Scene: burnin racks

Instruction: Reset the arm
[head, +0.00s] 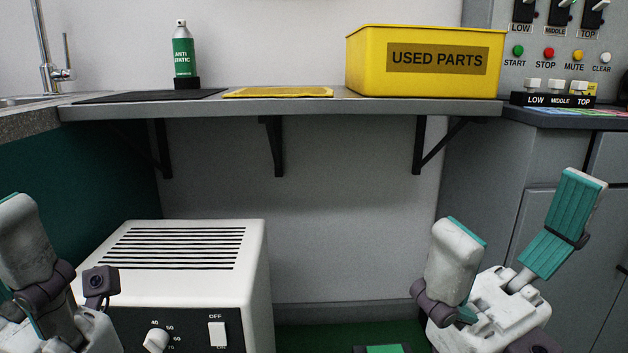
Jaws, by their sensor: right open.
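My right gripper (525,205) is at the lower right of the head view. Its two teal-padded fingers are spread wide apart with nothing between them. It is in front of the grey cabinet and below the shelf. My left gripper (28,240) is at the lower left edge, in front of the white box unit. One finger of it shows clearly; the rest is cut off by the frame, so its opening cannot be told. Neither gripper is seen touching anything.
A grey shelf (300,106) holds an anti-static spray can (183,55), a black mat (140,96), a yellow mat (278,92) and a yellow used parts bin (425,85). A white vented unit (190,285) stands below. A button panel (558,60) is at right.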

